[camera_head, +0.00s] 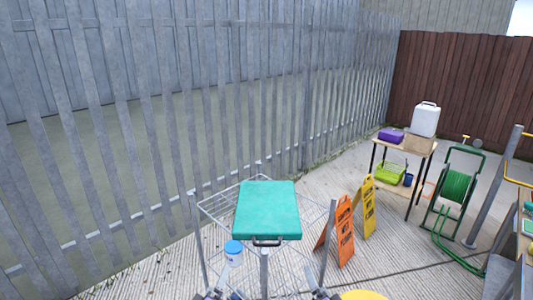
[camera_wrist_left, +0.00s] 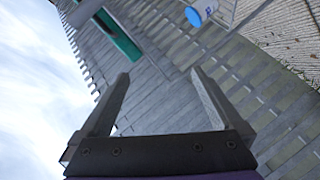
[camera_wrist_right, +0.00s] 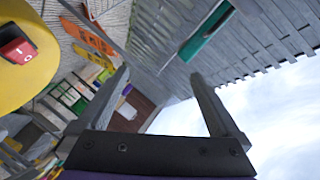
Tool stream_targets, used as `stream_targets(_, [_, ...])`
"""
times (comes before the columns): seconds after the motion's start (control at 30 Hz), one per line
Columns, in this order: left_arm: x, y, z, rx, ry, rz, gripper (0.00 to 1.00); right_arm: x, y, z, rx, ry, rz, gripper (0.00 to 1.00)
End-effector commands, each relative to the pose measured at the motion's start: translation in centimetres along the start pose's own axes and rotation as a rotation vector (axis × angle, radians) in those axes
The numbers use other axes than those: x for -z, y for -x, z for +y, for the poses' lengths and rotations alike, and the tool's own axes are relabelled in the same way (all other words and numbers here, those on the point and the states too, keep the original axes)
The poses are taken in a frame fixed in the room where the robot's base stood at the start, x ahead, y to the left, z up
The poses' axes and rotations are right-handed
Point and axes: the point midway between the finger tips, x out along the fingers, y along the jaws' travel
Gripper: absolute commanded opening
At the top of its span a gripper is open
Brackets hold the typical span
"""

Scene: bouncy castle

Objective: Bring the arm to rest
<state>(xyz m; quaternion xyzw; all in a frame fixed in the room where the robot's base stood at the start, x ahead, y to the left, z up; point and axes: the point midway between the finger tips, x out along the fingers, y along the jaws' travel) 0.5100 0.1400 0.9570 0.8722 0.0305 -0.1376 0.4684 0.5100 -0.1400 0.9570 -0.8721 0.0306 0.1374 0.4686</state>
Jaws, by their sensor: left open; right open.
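My left gripper (camera_wrist_left: 160,78) is open and empty in the left wrist view, its two fingers apart with fence and sky behind them. My right gripper (camera_wrist_right: 160,78) is open and empty in the right wrist view, with fence, yard and sky behind it. In the head view only small dark parts of my arms show at the bottom edge, left and right of centre. A teal flat case (camera_head: 268,208) with a dark handle lies on a wire rack (camera_head: 214,207) in front of me. Neither gripper touches it.
A blue-lidded white tub (camera_head: 233,250) is at the rack's near left. A yellow round object (camera_head: 362,295) is close at the bottom right. Orange (camera_head: 342,232) and yellow (camera_head: 368,207) floor signs, a table (camera_head: 404,146) and a green hose reel (camera_head: 456,188) stand right. A metal fence (camera_head: 180,120) runs behind.

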Motion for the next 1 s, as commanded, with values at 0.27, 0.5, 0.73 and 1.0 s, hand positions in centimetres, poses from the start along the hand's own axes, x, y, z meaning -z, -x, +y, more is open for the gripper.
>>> stream_targets(0.27, [-1.1,9.9,-2.8,0.261,-0.426,-0.269,1.0,-1.1,9.9,2.8,-0.261,0.426,-0.269,1.0])
stream_targets(0.5, [-3.0,19.7,-6.8,0.412,-0.736,-0.549,1.0,-3.0,19.7,6.8,-0.412,0.737,-0.549,1.0])
stream_targets(0.73, [-3.9,24.1,-8.8,0.458,-0.857,-0.686,1.0,-3.9,24.1,8.8,-0.458,0.857,-0.686,1.0])
stream_targets(1.0, [-3.9,24.1,-8.8,0.458,-0.857,-0.686,1.0,-3.9,24.1,8.8,-0.458,0.857,-0.686,1.0])
